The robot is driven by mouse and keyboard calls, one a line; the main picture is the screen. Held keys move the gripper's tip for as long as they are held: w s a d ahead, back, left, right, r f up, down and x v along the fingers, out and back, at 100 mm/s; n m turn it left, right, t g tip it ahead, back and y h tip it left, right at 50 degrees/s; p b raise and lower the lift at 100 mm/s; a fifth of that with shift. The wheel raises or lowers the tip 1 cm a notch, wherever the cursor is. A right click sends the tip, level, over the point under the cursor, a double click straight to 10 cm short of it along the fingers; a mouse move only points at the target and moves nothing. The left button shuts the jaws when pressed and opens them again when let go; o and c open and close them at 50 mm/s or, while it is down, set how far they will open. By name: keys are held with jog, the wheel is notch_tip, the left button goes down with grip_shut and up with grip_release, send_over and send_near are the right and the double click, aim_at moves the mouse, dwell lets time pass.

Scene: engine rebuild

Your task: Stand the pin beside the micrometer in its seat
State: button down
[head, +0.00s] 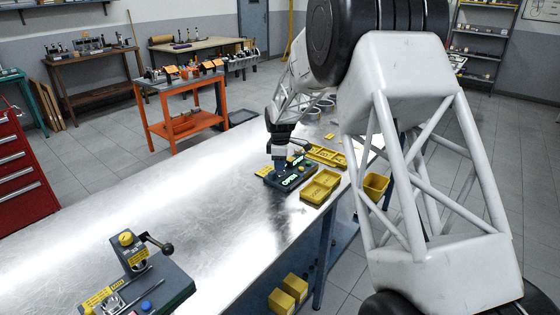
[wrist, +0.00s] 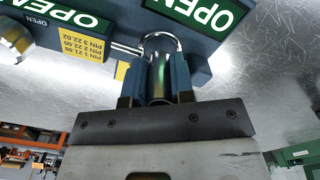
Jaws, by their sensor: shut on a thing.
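My gripper (wrist: 156,88) is shut on a shiny metal pin (wrist: 159,76), whose greenish cylinder shows between the two fingers. Beyond the pin a bright curved metal edge and a thin rod to its left show; I cannot tell if they belong to the micrometer or the seat. In the head view my gripper (head: 279,165) is low over a dark fixture (head: 291,185) with green OPEN labels. The same fixture (wrist: 203,48) fills the top of the wrist view, with a yellow label (wrist: 84,43) listing pin sizes. The pin's far end and the seat are not clearly visible.
A yellow tray (head: 320,187) lies right of the fixture, and another yellow tray (head: 327,155) lies behind it. A second fixture with a black-knobbed lever (head: 140,250) stands at the near left of the metal bench (head: 190,195). The bench between them is clear.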

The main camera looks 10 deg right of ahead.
jog(key=shift+f, duration=0.4)
jog(key=c, duration=0.9)
grip_release()
jog(key=shift+f, duration=0.1)
jog(key=shift+r, duration=3.95)
jog(key=shift+r, duration=0.1)
